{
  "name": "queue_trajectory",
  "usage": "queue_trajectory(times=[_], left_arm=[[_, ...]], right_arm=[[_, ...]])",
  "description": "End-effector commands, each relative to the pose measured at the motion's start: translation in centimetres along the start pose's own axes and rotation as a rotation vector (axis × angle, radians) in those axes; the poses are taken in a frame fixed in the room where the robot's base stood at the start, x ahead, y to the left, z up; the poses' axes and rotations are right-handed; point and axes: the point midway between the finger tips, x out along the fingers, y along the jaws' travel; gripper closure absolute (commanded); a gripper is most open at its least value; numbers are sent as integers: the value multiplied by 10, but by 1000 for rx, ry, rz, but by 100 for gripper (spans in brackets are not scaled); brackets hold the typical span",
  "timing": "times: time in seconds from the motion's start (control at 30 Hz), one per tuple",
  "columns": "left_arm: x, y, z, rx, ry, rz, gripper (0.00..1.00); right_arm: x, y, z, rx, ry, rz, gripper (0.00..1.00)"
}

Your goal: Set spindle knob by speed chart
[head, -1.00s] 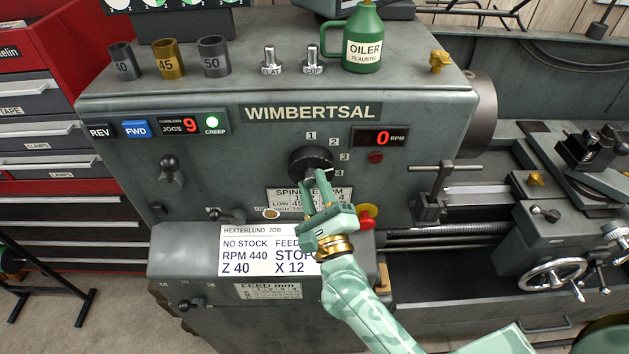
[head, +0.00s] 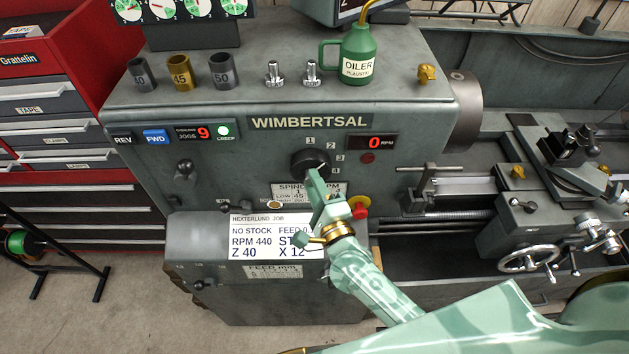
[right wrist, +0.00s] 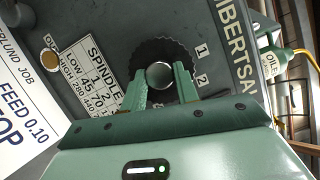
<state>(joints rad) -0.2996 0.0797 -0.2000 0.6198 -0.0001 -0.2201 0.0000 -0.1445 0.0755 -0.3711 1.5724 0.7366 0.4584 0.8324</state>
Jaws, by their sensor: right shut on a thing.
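The dark round spindle knob (head: 307,163) sits on the lathe's front panel, with position numbers 1 to 4 around its upper and right side. My right gripper (head: 314,176) is shut on it. In the right wrist view the two fingers (right wrist: 160,82) grip either side of the knob's round centre, in front of its dark ridged rim (right wrist: 150,48). I cannot tell which number the knob points at. The spindle speed chart (head: 285,190) is just below, partly covered by my gripper; the right wrist view shows LOW and HIGH rows. The job card (head: 258,240) reads RPM 440. My left gripper is not in view.
The display (head: 374,142) reads 0 RPM. A red button on a yellow base (head: 360,209) is right of my gripper. Sleeves, two metal pins and a green oiler (head: 357,60) stand on the lathe top. A lever (head: 186,169) is left of the knob.

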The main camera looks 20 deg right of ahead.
Motion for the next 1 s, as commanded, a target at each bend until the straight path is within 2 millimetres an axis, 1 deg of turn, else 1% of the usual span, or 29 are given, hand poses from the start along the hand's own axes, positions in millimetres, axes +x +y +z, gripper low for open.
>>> queue_trajectory(times=[0.37,0.4,0.43,0.47,0.77,0.87,0.97,1.0], left_arm=[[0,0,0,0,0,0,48],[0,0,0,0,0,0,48],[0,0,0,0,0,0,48],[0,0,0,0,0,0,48],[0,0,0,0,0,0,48],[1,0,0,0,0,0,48],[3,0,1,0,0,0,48],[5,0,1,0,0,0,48]], right_arm=[[0,1,1,-4,-1,3,93],[0,1,1,-4,-1,3,59],[0,1,0,-4,-1,3,50],[0,1,0,-4,-1,3,48],[-2,1,0,-3,0,2,48],[-12,2,0,-3,-1,4,48],[-32,2,0,-4,0,5,48],[-42,3,0,-4,-1,5,48]])
